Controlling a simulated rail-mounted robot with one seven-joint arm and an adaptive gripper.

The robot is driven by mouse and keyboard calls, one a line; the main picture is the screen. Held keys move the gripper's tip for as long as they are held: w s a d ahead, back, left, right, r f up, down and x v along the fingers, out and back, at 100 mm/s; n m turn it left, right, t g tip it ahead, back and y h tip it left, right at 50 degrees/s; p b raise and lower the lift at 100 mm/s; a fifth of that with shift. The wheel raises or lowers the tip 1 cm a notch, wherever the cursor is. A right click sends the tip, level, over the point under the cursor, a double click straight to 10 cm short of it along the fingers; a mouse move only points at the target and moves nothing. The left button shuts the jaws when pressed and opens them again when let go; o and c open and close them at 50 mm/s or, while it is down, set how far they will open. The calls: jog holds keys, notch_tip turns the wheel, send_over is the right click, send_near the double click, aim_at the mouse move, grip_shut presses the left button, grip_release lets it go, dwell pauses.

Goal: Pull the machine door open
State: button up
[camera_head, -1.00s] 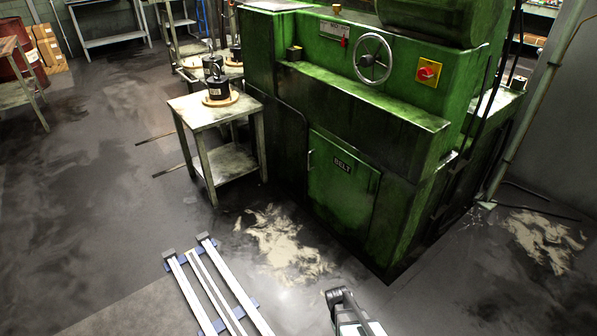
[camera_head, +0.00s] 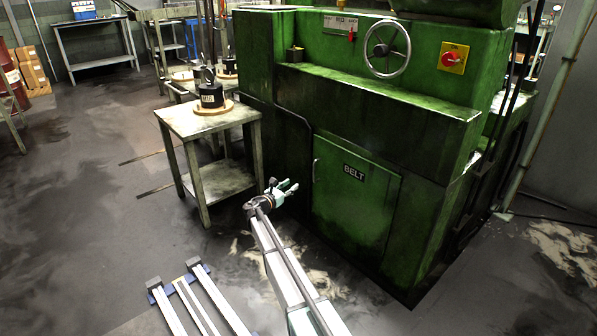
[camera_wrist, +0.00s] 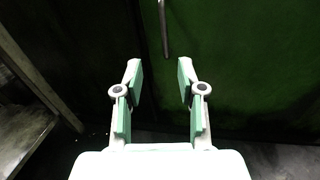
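The machine door (camera_head: 352,196) is a green panel marked BELT, low on the front of the green machine. It looks shut. Its slim vertical handle (camera_head: 316,170) is at the door's left edge. In the wrist view the handle (camera_wrist: 163,30) is a pale bar at top centre, ahead of the fingertips and roughly in line with the gap between them. My gripper (camera_head: 290,187) is in front of the machine, left of and a little below the handle. In the wrist view my gripper (camera_wrist: 159,75) is open, with nothing between its green-padded fingers, and apart from the handle.
A metal side table (camera_head: 222,181) with a black weight (camera_head: 211,95) stands left of the machine, close to my gripper. Its edge (camera_wrist: 30,130) shows at the left of the wrist view. A handwheel (camera_head: 387,48) and a red knob (camera_head: 453,58) are higher up. Floor right of the door is clear.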

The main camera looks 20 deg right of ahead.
jog(key=n+b, duration=0.1)
jog(key=b, duration=0.4)
send_over(314, 179)
jog(key=shift+w+d, duration=0.1)
jog(key=shift+w, duration=0.25)
grip_shut()
